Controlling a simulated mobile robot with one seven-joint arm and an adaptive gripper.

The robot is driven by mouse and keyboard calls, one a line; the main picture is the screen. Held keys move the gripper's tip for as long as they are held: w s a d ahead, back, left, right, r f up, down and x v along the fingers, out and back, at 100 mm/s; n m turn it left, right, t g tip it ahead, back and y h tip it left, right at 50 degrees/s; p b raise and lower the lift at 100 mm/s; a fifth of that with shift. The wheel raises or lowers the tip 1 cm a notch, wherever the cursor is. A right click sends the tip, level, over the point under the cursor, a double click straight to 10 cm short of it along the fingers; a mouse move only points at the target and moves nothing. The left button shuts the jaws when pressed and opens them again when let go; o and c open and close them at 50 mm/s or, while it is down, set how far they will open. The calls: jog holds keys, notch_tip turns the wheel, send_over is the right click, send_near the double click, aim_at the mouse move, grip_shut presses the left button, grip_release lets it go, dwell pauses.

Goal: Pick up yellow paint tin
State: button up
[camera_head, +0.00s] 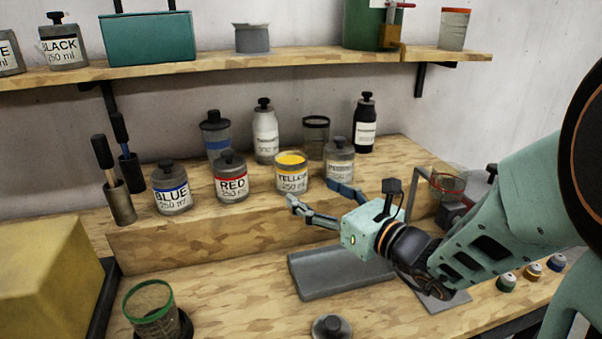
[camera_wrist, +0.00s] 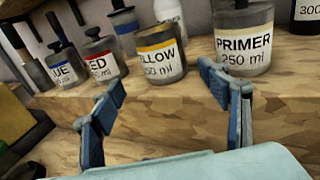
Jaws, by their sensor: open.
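The yellow paint tin (camera_head: 292,173) is a grey tin with a white label reading YELLOW and an open yellow top. It stands upright on the raised wooden step, between the red tin (camera_head: 231,178) and the primer tin (camera_head: 339,160). In the wrist view the yellow tin (camera_wrist: 160,60) lies ahead, between the directions of the two fingers. My gripper (camera_head: 322,204) is open and empty, in front of and a little below the tin, apart from it. In the wrist view its blue fingers (camera_wrist: 158,98) are spread wide. The right finger overlaps the primer tin's lower left edge.
The blue tin (camera_head: 171,189) stands left of the red one. Bottles and jars (camera_head: 265,131) stand behind. A grey tray (camera_head: 335,272) lies on the lower bench below my gripper. A green-rimmed jar (camera_head: 152,308) and a yellow block (camera_head: 45,275) are at the left.

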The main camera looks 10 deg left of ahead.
aim_at(297, 184)
jog(key=x, duration=0.3)
jog(key=shift+w+a, duration=0.2)
jog(key=shift+a, duration=0.15)
jog(key=x, duration=0.5)
jog(key=shift+w+r, duration=0.1)
jog(key=shift+w, duration=0.4)
jog(key=shift+d, duration=0.1)
jog(key=shift+c, duration=0.3)
jog(key=c, duration=1.5)
